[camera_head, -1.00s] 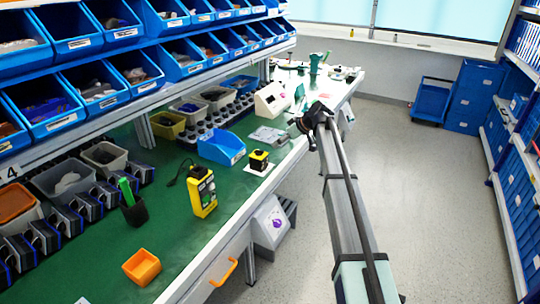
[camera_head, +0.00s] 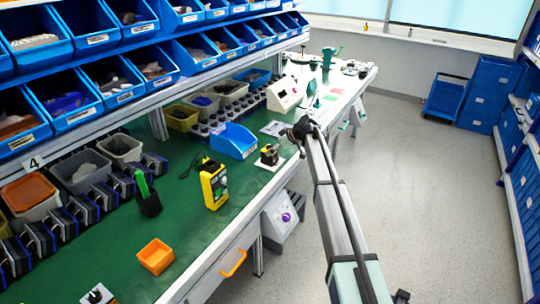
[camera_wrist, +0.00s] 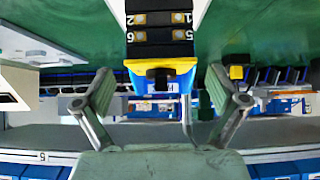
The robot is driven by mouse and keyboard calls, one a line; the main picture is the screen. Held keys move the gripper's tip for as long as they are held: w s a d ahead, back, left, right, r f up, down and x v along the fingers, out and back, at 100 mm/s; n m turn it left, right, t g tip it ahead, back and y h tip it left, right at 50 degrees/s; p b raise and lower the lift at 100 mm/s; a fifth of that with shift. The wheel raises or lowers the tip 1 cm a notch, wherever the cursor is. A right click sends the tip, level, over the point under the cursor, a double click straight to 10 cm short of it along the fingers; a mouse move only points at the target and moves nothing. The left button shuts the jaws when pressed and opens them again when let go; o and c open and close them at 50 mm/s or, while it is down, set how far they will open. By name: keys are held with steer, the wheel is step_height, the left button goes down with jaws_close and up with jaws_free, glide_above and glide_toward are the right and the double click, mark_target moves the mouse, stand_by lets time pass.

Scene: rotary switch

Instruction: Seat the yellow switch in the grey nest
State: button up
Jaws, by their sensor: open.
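The yellow switch (camera_head: 270,154) has a black terminal body and stands on a white plate near the front edge of the green bench. In the wrist view, its yellow part (camera_wrist: 183,77) and numbered black terminals lie top centre. My gripper (camera_wrist: 160,88) is open, with one grey-green finger on each side of the switch and a visible gap to both. In the head view, my gripper (camera_head: 286,142) is beside the switch and small. I cannot identify the grey nest with certainty. A pale plate with dark parts (camera_head: 97,296) shows at the bottom edge, partly cut off.
A yellow handheld device (camera_head: 214,186) stands left of the switch, and a blue bin (camera_head: 235,141) is behind it. An orange bin (camera_head: 156,256) sits on the bench front. Blue bins on racks line the back. The bench between the orange bin and the device is clear.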

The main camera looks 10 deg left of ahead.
steer(key=shift+p+x, duration=0.95)
steer(key=shift+x, duration=1.8)
steer(key=shift+s, duration=0.1)
steer(key=c, duration=1.4)
